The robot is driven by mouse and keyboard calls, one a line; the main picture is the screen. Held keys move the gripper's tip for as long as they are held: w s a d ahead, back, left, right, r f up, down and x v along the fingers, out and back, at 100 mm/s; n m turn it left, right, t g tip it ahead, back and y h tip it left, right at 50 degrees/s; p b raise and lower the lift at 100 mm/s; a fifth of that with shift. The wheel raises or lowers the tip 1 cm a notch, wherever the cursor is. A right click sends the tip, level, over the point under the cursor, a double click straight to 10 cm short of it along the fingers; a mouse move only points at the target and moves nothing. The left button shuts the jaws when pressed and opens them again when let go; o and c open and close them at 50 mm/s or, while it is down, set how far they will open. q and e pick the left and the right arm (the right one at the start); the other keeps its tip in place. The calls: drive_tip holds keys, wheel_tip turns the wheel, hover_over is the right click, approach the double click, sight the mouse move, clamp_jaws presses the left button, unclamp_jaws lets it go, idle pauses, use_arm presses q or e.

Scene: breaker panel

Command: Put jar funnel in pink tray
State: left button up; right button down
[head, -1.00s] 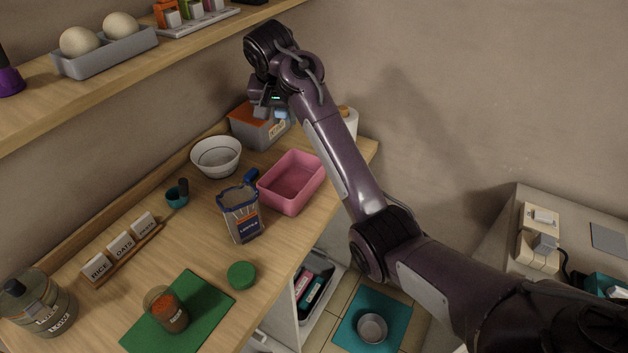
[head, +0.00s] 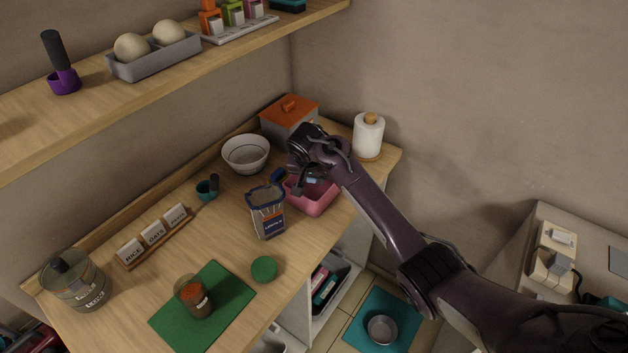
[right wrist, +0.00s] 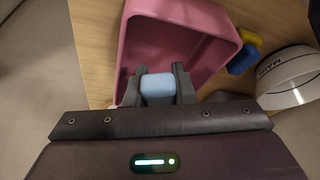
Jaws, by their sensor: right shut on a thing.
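The pink tray (head: 314,206) sits on the wooden counter near its right end; it also shows in the right wrist view (right wrist: 205,22). My right gripper (head: 308,187) is over the tray, its fingers pointing down, and partly hides it. In the right wrist view the gripper (right wrist: 158,88) is shut on a light blue piece (right wrist: 158,87), which looks like the jar funnel; only part of it shows between the fingers. I cannot tell whether it touches the tray floor. My left gripper is not in view.
A shelf (head: 190,75) overhangs the counter at left.

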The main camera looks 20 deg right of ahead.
drive_tip(key=shift+d+f, duration=0.1)
drive_tip(key=shift+f, duration=0.85)
drive_tip(key=shift+f, duration=0.15)
drive_tip(key=shift+f, duration=0.5)
drive_tip(key=c, duration=1.2)
unclamp_jaws()
drive_tip(key=shift+r, duration=0.3)
drive_tip(key=b+v, duration=0.1)
drive_tip(key=v, duration=1.1)
drive_tip(key=shift+r+b, duration=0.3)
drive_tip(key=shift+r, duration=0.05)
